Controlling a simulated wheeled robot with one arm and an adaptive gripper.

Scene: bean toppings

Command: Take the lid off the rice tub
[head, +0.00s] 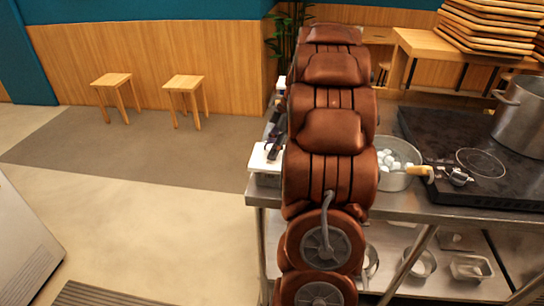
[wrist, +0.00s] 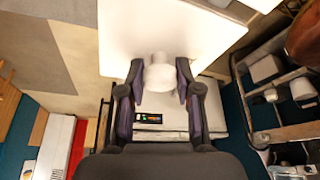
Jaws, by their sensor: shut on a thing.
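A white rectangular lid (head: 264,157) shows at the left end of the steel counter, just left of my arm. It fills the upper middle of the wrist view (wrist: 200,30). My gripper (wrist: 160,74) has its two dark fingers on either side of the lid's round white knob (wrist: 160,78) and is shut on it. In the head view my gripper is mostly hidden behind my brown arm. A grey tub wall (head: 268,181) shows under the lid; I cannot tell whether the lid touches it. The tub's inside is hidden.
A metal bowl with white eggs (head: 393,160) stands right of my arm, near a black stove (head: 450,140) and a steel pot (head: 522,115). A lower shelf (head: 450,285) holds metal containers. Open floor (head: 150,220) lies left of the counter.

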